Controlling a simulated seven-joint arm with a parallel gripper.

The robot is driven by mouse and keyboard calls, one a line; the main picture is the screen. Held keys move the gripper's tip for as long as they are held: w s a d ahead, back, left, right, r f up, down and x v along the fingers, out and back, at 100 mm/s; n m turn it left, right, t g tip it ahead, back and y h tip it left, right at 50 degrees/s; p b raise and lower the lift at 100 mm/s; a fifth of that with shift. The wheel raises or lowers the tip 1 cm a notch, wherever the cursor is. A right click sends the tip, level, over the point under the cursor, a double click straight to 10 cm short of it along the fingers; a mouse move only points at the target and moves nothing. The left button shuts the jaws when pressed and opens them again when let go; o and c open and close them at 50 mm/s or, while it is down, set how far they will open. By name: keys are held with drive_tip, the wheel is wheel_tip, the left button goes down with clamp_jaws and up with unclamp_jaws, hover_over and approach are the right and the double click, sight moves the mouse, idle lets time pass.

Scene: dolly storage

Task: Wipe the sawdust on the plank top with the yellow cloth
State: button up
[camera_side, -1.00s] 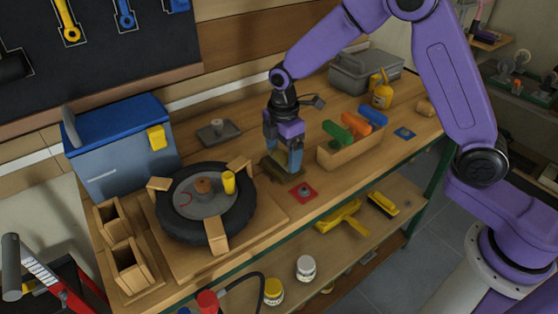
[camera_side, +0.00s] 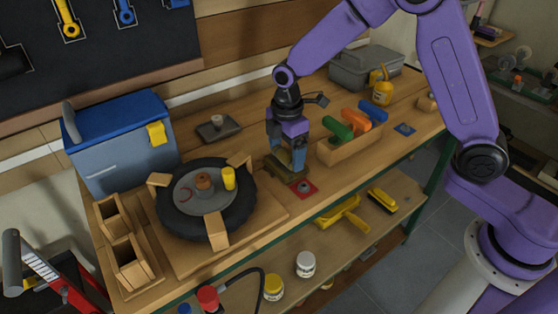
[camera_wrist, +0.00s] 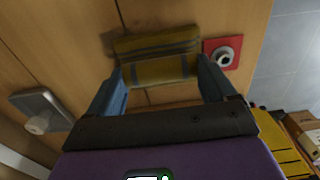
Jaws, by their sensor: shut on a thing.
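My gripper (camera_side: 287,160) points down at the middle of the wooden plank top (camera_side: 240,149). It is shut on the yellow cloth (camera_wrist: 160,71), which looks like a folded, olive-yellow pad with dark bands between the blue fingertips in the wrist view. A second olive-yellow part (camera_wrist: 157,42) lies just beyond it; I cannot tell if it belongs to the same cloth. In the side view the held cloth is low, at or very near the wood, partly hidden by the fingers. A dark smudge shows around it; I cannot tell sawdust from shadow.
A red plate with a grey knob (camera_side: 303,187) is close to the gripper's right front. A wooden box of coloured rolls (camera_side: 345,152) stands to the right. A wheel (camera_side: 240,212) lies to the left. A grey block with a knob (camera_side: 218,128) is behind left.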

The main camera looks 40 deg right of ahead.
drive_tip(key=shift+w, duration=2.25)
drive_tip(key=shift+w, duration=0.75)
drive_tip(key=shift+s, duration=0.1)
drive_tip(key=shift+s, duration=2.2)
drive_tip(key=shift+f, duration=0.1)
drive_tip(key=shift+s, duration=0.85)
